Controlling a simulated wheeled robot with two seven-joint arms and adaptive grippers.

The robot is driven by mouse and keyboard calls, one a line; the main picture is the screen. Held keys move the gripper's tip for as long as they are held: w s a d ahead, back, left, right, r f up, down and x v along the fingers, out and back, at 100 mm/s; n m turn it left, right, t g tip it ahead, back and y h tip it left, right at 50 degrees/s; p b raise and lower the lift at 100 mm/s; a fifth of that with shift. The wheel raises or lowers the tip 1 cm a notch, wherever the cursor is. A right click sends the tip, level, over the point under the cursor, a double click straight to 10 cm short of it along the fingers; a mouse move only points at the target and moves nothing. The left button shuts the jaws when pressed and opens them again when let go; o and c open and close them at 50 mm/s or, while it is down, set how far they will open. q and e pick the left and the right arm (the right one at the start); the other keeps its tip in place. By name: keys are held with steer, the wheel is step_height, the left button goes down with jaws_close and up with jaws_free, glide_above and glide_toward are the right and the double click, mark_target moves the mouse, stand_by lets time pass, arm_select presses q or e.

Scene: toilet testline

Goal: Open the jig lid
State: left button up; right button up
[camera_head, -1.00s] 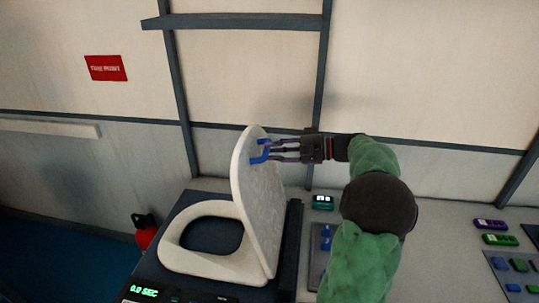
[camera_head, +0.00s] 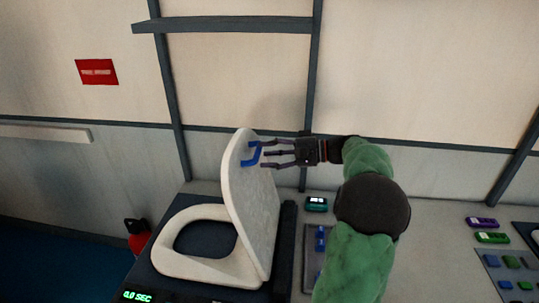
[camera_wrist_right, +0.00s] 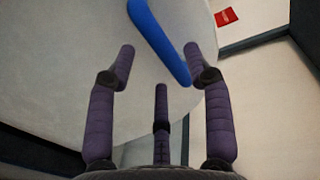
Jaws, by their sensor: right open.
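The white jig lid (camera_head: 250,205) stands raised, nearly upright and leaning a little left, at the right side of the white toilet seat ring (camera_head: 190,262). A blue handle (camera_head: 252,153) is fixed on the lid's right face near its top. My right gripper (camera_head: 264,154) is open, its fingers pointing left at the handle. In the right wrist view the gripper (camera_wrist_right: 160,70) has its fingers spread close to the lid (camera_wrist_right: 75,60). The blue handle (camera_wrist_right: 160,42) lies ahead between the fingertips, not clasped. My left gripper is not in view.
The seat is on a dark jig base with a green timer display (camera_head: 137,296). A small teal device (camera_head: 316,204) and a tray with blue parts (camera_head: 320,238) are right of it. Purple (camera_head: 481,222) and green (camera_head: 492,238) devices lie farther right. A red extinguisher (camera_head: 138,240) stands left.

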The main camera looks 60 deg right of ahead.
steer(key=v, duration=1.2)
stand_by(0.3)
